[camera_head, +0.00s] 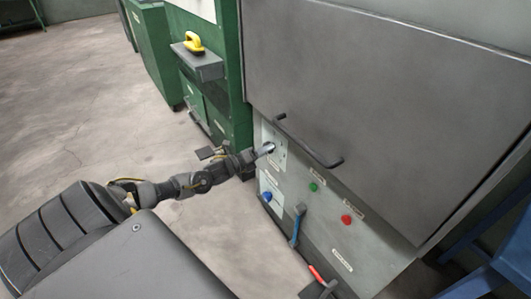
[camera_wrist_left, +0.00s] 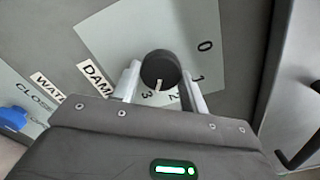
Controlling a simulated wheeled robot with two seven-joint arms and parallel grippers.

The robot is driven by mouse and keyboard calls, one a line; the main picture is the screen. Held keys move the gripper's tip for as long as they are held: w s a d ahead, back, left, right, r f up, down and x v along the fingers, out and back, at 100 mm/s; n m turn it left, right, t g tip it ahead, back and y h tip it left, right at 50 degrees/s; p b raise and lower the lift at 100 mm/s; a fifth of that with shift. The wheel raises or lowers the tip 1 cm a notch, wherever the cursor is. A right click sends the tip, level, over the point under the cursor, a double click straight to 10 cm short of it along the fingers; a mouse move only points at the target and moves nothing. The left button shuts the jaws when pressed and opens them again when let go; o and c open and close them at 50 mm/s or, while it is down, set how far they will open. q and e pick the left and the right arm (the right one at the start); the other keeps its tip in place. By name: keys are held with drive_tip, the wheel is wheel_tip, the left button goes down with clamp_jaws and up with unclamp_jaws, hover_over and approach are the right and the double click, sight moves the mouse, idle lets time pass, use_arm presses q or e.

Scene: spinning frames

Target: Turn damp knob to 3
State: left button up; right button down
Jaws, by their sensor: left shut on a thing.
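The damp knob (camera_wrist_left: 160,68) is a black round knob with a white pointer mark, on a pale dial plate (camera_wrist_left: 205,28) marked 0, 1, 2 and 3. Its mark points down in the left wrist view, between the 3 and the 2. A partly hidden label reading "DAM" (camera_wrist_left: 97,78) stands beside the plate. My left gripper (camera_wrist_left: 160,80) is shut on the knob, one finger on each side. In the head view the left gripper (camera_head: 266,149) reaches the pale plate on the grey machine front; the knob is mostly hidden there.
A dark bar handle (camera_head: 308,146) sticks out of the large grey door (camera_head: 370,90) close to the gripper. Below are a blue knob (camera_head: 266,196), green button (camera_head: 314,187), red button (camera_head: 346,219), blue lever (camera_head: 297,225) and red lever (camera_head: 317,274). Open floor lies left.

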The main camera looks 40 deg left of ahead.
use_arm(q)
drive_tip(key=shift+s+f+m, duration=0.1)
drive_tip(key=shift+f+m, duration=0.2)
drive_tip(key=shift+m, duration=0.7)
use_arm(e)
drive_tip(key=shift+a+r, duration=0.15)
drive_tip(key=shift+a, duration=0.15)
drive_tip(key=shift+s, duration=0.1)
use_arm(q)
drive_tip(key=o, duration=0.8)
drive_tip(key=shift+r, duration=0.1)
drive_tip(key=shift+o, duration=0.7)
drive_tip(key=shift+r, duration=0.1)
